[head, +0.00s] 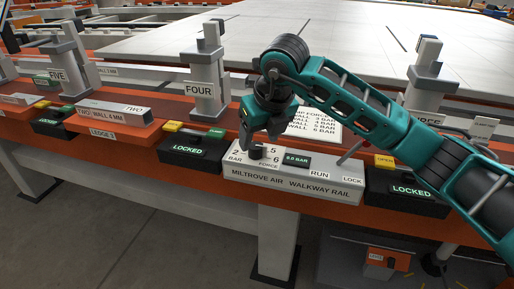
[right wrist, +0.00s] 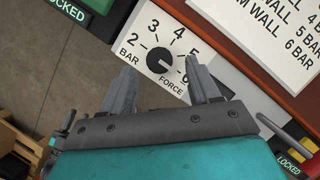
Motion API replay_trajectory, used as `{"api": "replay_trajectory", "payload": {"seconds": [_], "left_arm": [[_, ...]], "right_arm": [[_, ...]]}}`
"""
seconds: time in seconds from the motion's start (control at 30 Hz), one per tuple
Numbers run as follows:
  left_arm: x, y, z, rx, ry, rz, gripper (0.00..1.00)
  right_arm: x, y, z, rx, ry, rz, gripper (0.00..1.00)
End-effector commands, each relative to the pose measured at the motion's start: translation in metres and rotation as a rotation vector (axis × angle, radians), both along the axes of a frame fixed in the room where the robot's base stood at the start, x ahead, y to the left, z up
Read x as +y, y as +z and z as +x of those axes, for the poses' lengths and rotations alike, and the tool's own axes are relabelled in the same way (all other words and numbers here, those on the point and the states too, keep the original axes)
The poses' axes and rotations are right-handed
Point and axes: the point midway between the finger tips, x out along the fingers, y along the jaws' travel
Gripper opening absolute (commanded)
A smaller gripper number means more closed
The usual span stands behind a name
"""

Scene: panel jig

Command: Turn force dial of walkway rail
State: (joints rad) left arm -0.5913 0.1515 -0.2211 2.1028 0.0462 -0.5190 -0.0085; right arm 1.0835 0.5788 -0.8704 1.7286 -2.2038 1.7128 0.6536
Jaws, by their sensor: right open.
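The walkway rail panel (head: 290,187) is a pale box on the orange beam, marked MILTROVE AIR WALKWAY RAIL. Its black round force dial (right wrist: 160,58) sits on a white face with a scale from 2 to 6 BAR; in the head view the dial (head: 255,153) is partly covered by my gripper. A light mark on the knob seems to face the 6 side. My right gripper (head: 264,138) is over the dial; in the right wrist view its open fingers (right wrist: 162,76) stand either side of the knob's near edge, with no clear contact. My left gripper is out of view.
A small display (head: 297,161) right of the dial seems to read 6.0 BAR. A RUN/LOCK lever (head: 350,153) stands at the panel's right end. Black LOCKED boxes (head: 188,150) flank the panel. A post marked FOUR (head: 202,90) and a wall-pressure chart (head: 313,124) stand behind.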

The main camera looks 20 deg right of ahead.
Motion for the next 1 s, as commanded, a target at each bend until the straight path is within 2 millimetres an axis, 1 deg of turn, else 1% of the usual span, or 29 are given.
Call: {"api": "replay_trajectory", "payload": {"seconds": [0.03,0.2,0.33,0.6,1.0], "left_arm": [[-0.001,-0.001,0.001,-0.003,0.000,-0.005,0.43],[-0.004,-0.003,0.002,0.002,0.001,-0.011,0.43],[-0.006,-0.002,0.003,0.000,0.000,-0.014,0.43],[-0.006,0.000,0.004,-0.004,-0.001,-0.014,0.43],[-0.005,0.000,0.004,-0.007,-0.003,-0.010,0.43]], "right_arm": [[0.001,-0.010,0.003,0.003,0.000,0.000,0.61],[0.002,-0.026,0.010,0.001,-0.001,0.001,0.61],[0.003,-0.031,0.012,0.000,0.001,0.002,0.61],[0.003,-0.031,0.013,0.000,0.001,0.001,0.60],[0.002,-0.031,0.012,0.000,0.000,0.001,0.22]]}}
